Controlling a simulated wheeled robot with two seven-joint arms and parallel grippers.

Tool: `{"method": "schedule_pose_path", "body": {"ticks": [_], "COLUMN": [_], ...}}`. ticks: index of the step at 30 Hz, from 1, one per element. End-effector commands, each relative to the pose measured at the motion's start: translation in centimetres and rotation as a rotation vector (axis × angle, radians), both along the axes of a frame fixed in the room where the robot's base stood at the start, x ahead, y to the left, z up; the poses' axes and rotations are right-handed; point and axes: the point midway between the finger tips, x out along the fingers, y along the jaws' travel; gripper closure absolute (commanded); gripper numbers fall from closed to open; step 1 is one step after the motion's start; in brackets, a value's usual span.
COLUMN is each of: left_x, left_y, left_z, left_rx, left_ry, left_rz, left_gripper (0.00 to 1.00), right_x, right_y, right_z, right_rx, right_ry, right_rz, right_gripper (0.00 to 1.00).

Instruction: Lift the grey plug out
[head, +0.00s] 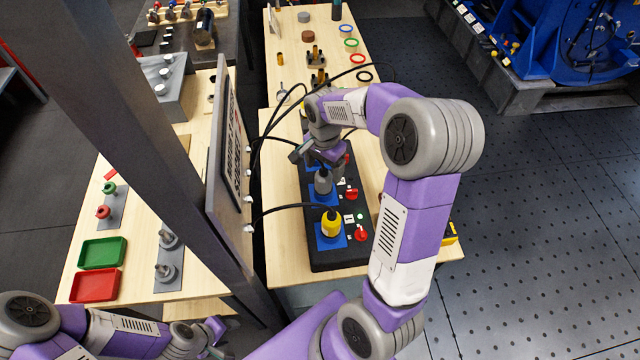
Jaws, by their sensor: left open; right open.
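The grey plug (323,184) stands upright in a blue socket on the long black box (325,261). My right gripper (318,160) is open, just beyond and above the grey plug. It looks apart from the plug, but its far finger is partly hidden. The sockets further back are mostly covered by my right arm. My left gripper (218,332) is open and empty at the lower left, far from the box.
Red switches (360,235) line the box's right side. An upright panel (228,165) and a grey post (150,140) stand left of it, with black cables (285,207) running across. A green tray (102,252) and a red tray (95,285) lie on the left table. Coloured rings lie at the back.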

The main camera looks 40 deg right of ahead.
Motion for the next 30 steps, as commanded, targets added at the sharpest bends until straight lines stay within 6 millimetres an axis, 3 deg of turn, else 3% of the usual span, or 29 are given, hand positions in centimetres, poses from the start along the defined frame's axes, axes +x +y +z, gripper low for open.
{"method": "schedule_pose_path", "body": {"ticks": [15,24,25,30], "left_x": [0.0,0.0,0.0,0.0], "left_y": [0.0,0.0,0.0,0.0], "left_z": [-0.4,-0.4,-0.4,-0.4], "left_rx": [0.000,0.000,0.000,0.000], "left_ry": [0.000,0.000,0.000,0.000], "left_rz": [0.000,0.000,0.000,0.000], "left_gripper": [0.57,0.57,0.57,0.57], "right_x": [0.4,0.5,0.5,0.5], "right_y": [-0.2,-0.2,-0.2,-0.2], "right_z": [-6.6,-7.1,-7.1,-7.1], "right_rx": [0.000,0.000,0.000,0.000], "right_ry": [0.003,0.000,0.000,0.001], "right_rz": [-0.001,0.000,0.000,0.000], "right_gripper": [0.20,0.20,0.21,0.47]}}
